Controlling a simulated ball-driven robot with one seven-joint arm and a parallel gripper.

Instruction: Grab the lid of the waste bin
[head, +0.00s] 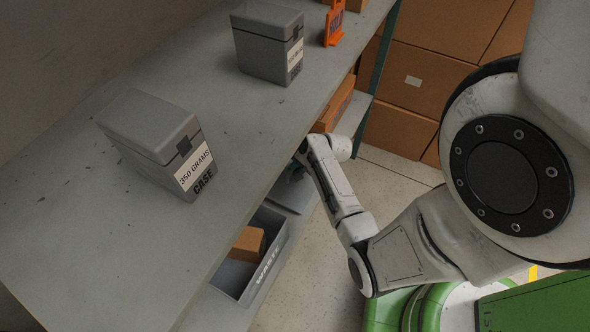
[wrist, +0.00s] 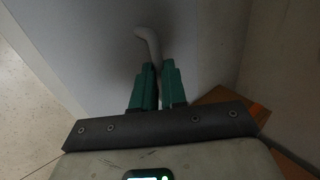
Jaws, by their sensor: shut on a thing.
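The grey waste bin (head: 262,268) stands on the lower shelf in the head view, open at the top, with a brown box (head: 247,245) inside. A grey flat panel, seemingly its lid (head: 291,194), shows just beyond the bin, partly hidden by the upper shelf and my arm. In the wrist view the grey lid surface (wrist: 88,45) fills much of the background, and a pale curved handle (wrist: 149,43) stands out from it. My gripper (wrist: 158,70), with green fingers, is shut on this handle. The fingers are mostly hidden in the head view.
The grey upper shelf (head: 90,240) overhangs the bin. It carries two grey cases (head: 155,140) (head: 268,45) and an orange item (head: 334,24). Brown boxes (head: 425,75) are stacked at the back. The pale floor (head: 310,280) is clear beside the shelf.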

